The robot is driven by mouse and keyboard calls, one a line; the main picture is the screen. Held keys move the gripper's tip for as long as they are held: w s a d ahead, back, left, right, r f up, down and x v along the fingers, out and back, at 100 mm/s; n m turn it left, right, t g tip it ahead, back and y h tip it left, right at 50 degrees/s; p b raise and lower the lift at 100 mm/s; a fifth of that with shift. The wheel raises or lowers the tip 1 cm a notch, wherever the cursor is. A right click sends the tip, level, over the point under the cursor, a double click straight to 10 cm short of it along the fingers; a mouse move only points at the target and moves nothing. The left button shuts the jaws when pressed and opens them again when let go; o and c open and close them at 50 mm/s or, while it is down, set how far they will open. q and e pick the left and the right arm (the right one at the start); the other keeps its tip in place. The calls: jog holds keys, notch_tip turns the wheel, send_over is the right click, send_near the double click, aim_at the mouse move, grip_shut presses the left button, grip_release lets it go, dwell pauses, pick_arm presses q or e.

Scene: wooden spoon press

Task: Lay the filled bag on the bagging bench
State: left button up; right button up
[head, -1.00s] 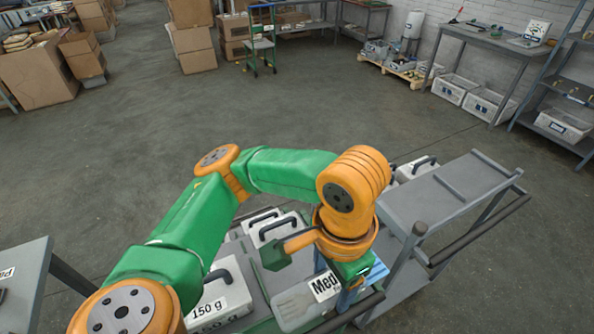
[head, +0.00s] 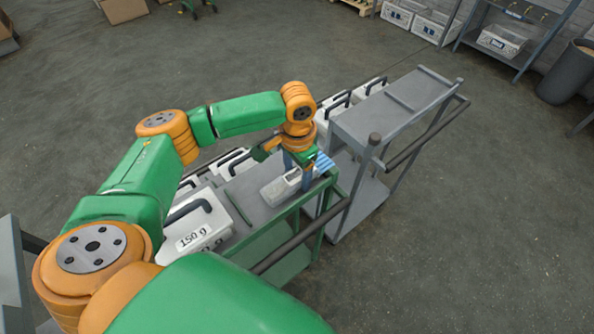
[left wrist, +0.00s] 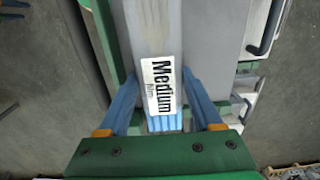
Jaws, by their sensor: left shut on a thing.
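The filled bag (head: 280,190) is pale and boxy, with a blue striped end. Its white label reading "Medium" shows in the left wrist view, where the bag (left wrist: 155,35) runs away between my fingers. My left gripper (head: 298,180) points down at the right end of the green cart. Its blue fingers are shut on the bag's near, striped end, one on each side, as the left wrist view (left wrist: 163,105) shows. The bag is at the cart's grey deck; I cannot tell whether it touches. My right gripper is out of view. I cannot identify the bagging bench for certain.
The green cart (head: 246,207) carries white boxes with black handles, one marked "150 g" (head: 192,238). A grey cart (head: 395,105) with a raised top stands close at its right. A grey table edge (head: 12,265) shows at left. Floor is clear at right.

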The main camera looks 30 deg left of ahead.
pick_arm(q)
jog(key=shift+w, duration=0.1)
jog(key=o, duration=0.9)
jog(key=shift+w+f, duration=0.1)
jog(key=shift+f, duration=0.1)
jog(key=shift+o, duration=0.8)
jog(key=shift+r, duration=0.1)
